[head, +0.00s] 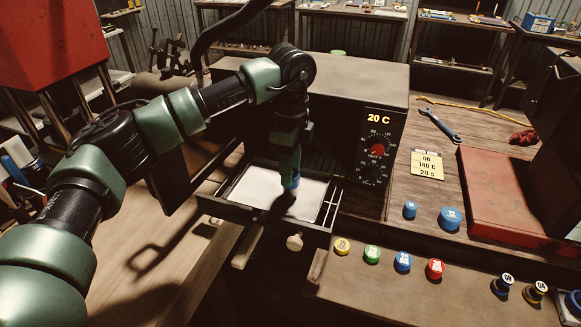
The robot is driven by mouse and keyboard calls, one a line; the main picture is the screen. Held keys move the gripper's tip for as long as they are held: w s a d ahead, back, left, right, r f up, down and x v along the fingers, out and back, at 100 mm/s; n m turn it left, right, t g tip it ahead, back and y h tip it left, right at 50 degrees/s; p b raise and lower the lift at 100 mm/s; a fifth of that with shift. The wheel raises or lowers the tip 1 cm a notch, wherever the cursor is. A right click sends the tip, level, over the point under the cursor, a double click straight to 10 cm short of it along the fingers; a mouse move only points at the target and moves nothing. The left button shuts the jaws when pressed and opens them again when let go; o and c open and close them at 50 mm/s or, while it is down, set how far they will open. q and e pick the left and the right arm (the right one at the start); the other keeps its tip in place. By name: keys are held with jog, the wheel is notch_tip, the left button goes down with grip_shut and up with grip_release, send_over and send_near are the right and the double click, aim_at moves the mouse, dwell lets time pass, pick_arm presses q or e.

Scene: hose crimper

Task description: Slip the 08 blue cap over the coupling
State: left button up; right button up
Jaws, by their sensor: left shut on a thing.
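A small blue cap (410,209) and a larger blue cap marked 12 (450,219) stand on the bench right of the oven. Black fittings with pale labels, possibly couplings, stand at the front right (503,284) (535,291); their numbers are hard to read. My right gripper is not in view.
The oven (375,150) shows 20 C. A card (427,164) reads 08, 140 C, 20 S. Yellow, green, blue and red buttons or caps (435,269) line the front ledge. A wrench (440,125) and a red-based machine (500,190) occupy the right.

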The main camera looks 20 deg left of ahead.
pick_arm(q)
jog(key=o, duration=1.4)
notch_tip(320, 180, up, 8)
jog(key=shift+f+b, duration=0.1)
jog(key=shift+b, duration=0.85)
